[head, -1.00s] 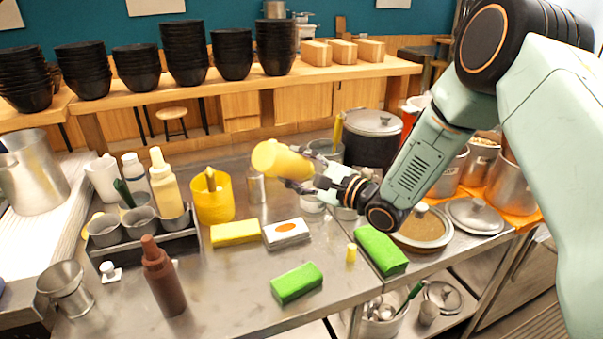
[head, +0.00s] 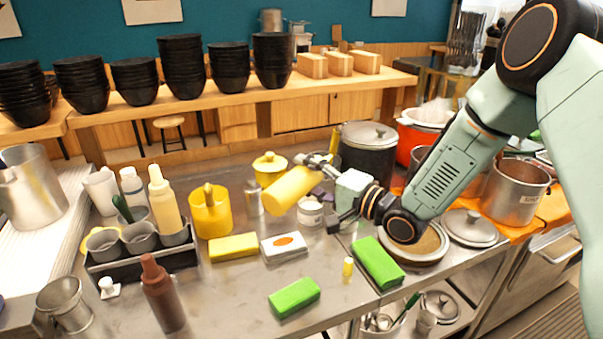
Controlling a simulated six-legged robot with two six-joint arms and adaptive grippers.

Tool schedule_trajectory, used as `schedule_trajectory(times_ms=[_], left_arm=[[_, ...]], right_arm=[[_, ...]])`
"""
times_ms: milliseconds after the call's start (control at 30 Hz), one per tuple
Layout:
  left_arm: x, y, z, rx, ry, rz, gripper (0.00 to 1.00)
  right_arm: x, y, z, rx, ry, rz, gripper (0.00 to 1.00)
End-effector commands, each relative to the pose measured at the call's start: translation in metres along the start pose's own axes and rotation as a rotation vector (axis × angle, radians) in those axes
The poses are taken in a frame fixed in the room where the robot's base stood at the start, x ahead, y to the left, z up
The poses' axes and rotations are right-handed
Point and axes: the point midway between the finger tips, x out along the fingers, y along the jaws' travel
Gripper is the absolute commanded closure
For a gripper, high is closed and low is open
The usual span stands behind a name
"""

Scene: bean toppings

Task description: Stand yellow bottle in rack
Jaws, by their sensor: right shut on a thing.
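A yellow bottle (head: 290,190) is held by my right gripper (head: 322,180) above the steel counter. It is tilted, its lower end pointing down and left; its cap is not clearly visible. The jaws are shut around its upper right part. The rack (head: 140,259) is a dark metal holder at the left of the counter. It holds several grey cups, and a cream bottle (head: 163,203) stands upright at its back right. The held bottle is well to the right of the rack. My left gripper is not in view.
A yellow container (head: 212,216), a shaker (head: 253,200) and a yellow block (head: 233,246) lie between rack and held bottle. A brown bottle (head: 162,294) stands before the rack. Green blocks (head: 294,297) and a small yellow bottle (head: 347,268) are in front. A black pot (head: 370,158) stands behind.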

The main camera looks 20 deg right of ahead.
Motion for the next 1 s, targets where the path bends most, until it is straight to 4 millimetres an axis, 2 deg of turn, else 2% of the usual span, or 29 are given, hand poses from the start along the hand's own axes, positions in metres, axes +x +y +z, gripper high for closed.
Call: schedule_trajectory(times_ms=[67,667,1000], left_arm=[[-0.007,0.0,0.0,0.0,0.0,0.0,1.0],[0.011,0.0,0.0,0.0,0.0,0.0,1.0],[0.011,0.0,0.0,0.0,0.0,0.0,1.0]], right_arm=[[-0.005,-0.007,-0.001,-0.073,0.0,-0.002,0.59],[-0.004,-0.003,0.0,-0.755,-0.004,0.001,0.59],[-0.004,-0.004,0.0,-1.137,-0.007,0.002,0.59]])
